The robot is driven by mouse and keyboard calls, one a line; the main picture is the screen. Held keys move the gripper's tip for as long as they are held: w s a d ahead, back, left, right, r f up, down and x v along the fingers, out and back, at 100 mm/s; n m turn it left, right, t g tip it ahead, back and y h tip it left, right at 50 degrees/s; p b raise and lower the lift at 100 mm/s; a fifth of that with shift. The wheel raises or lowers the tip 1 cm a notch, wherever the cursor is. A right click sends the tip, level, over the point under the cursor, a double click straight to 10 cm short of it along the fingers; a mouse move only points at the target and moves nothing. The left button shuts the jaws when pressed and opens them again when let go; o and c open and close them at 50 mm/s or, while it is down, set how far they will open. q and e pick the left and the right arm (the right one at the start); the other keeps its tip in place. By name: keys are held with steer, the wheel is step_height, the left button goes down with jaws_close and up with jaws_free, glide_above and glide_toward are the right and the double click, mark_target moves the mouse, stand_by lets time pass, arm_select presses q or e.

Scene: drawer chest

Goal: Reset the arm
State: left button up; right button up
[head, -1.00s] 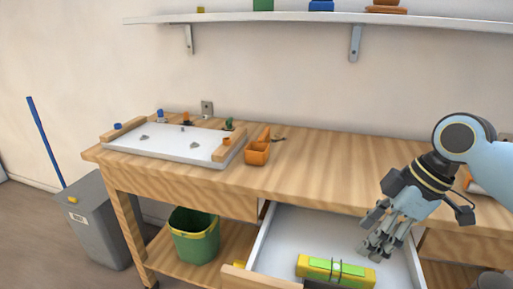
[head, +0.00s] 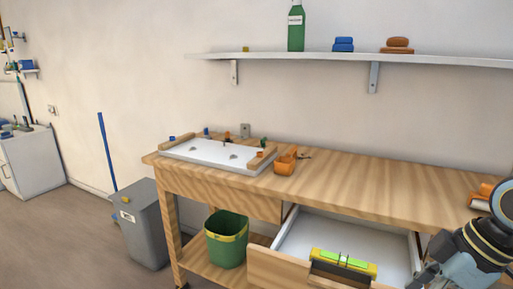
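My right arm comes in at the lower right edge of the head view, with its wrist (head: 482,243) beside the open drawer's right end. Its fingers are mostly cut off by the frame's bottom edge, so I cannot tell whether they are open or shut. My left gripper is not in view. The open drawer (head: 291,266) juts out from under the wooden workbench. A yellow and green level-like item (head: 343,263) lies in it near the front.
A grey trash can (head: 147,225) and a green bucket (head: 226,240) stand below. A shelf (head: 350,59) runs above.

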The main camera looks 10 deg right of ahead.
steer(key=s+a+m+h, duration=0.2)
steer(key=s+m+h, duration=0.2)
steer(key=s+m, duration=0.9)
steer(key=s+d+f+n, duration=0.1)
steer(key=s+f, duration=0.2)
steer(key=f, duration=1)
steer(key=s+d+f+n, duration=0.2)
steer(key=f, duration=1.2)
steer(key=s+f+g, duration=0.1)
steer(key=s+f, duration=1.4)
steer(key=s, duration=0.3)
steer(key=shift+s+d+f+m+g, duration=0.15)
steer(key=shift+s+d+m+g, duration=0.15)
steer(key=shift+g, duration=0.1)
